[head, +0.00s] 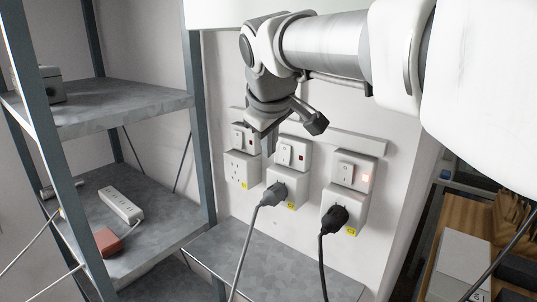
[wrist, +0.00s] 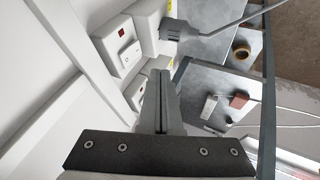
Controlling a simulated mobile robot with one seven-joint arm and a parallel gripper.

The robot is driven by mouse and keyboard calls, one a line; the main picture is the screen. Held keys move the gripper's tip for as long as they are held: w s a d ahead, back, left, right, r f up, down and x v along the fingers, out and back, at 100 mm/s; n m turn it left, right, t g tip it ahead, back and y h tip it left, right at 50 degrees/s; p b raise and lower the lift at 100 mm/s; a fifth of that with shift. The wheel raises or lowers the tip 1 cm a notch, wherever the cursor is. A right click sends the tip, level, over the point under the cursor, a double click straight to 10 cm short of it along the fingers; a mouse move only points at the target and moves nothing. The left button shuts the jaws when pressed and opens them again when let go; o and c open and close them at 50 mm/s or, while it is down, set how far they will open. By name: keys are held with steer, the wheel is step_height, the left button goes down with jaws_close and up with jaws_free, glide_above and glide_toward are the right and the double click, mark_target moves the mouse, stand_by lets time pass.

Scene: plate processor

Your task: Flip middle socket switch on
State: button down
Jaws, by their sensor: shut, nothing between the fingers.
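The middle socket's switch (head: 292,153) is a white rocker on a wall box, with a small dark red indicator beside it. Below it is the middle outlet (head: 291,181) with a grey plug (head: 273,194) in it. My gripper (head: 269,144) is shut and empty, pointing down just left of the middle switch box. The wrist view shows the shut fingers (wrist: 161,76) beside the middle switch (wrist: 130,55). I cannot tell whether they touch the box. The fingers partly hide the left switch box.
The left switch (head: 243,134) sits above an empty outlet (head: 242,169). The right switch (head: 347,169) has a brightly lit indicator, and a black plug (head: 336,217) is in its outlet. A metal shelf (head: 130,106) stands at left; a grey surface (head: 270,265) lies below.

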steer(key=v, duration=0.6)
